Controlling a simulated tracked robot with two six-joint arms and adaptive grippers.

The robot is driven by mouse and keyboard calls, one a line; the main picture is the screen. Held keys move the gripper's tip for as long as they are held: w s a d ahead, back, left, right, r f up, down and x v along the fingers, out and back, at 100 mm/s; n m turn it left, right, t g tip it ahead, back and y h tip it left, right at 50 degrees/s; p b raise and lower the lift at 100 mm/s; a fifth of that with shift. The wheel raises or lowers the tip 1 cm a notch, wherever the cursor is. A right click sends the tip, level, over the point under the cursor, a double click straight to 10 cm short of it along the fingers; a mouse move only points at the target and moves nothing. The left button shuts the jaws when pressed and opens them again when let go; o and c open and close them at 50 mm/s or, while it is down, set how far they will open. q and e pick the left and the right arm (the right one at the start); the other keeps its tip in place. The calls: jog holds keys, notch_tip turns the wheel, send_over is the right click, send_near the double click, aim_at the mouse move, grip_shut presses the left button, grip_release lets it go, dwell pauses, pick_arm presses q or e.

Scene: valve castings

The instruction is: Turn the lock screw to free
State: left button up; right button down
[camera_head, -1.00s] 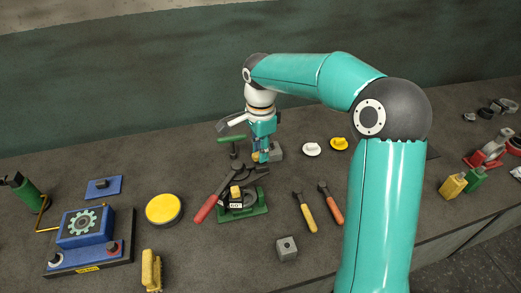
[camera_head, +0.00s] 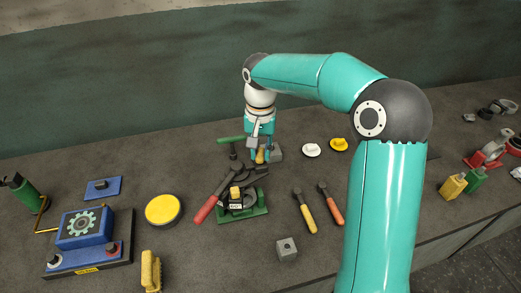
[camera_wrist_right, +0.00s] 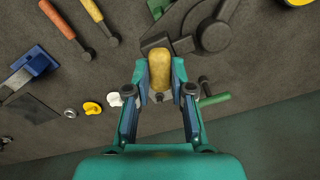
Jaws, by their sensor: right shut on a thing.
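My right gripper (camera_head: 261,155) is shut on a yellow, rounded upright knob, which seems to be the lock screw (camera_wrist_right: 159,62). In the right wrist view the two fingers (camera_wrist_right: 160,80) lie on either side of it. In the head view the fingers hide most of the knob. A grey block (camera_head: 277,153) is right beside the fingers. In front is a green-based fixture (camera_head: 248,212) with a dark clamp, a red-gripped lever (camera_head: 206,208) and a small yellow block with a label. My left gripper is not in view.
Two hand tools (camera_head: 305,212) lie to the front right, near a grey cube (camera_head: 287,249). White (camera_head: 311,150) and yellow (camera_head: 339,144) knobs lie to the right. A round yellow-topped piece (camera_head: 163,209) lies left.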

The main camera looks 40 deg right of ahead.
jog(key=n, duration=0.5)
jog(key=shift+n, duration=0.3)
jog(key=n, duration=0.5)
jog(key=shift+n, duration=0.3)
jog(key=n, duration=1.1)
jog(key=shift+f+n, duration=0.1)
jog(key=shift+n, duration=0.2)
jog(key=c, duration=1)
grip_release()
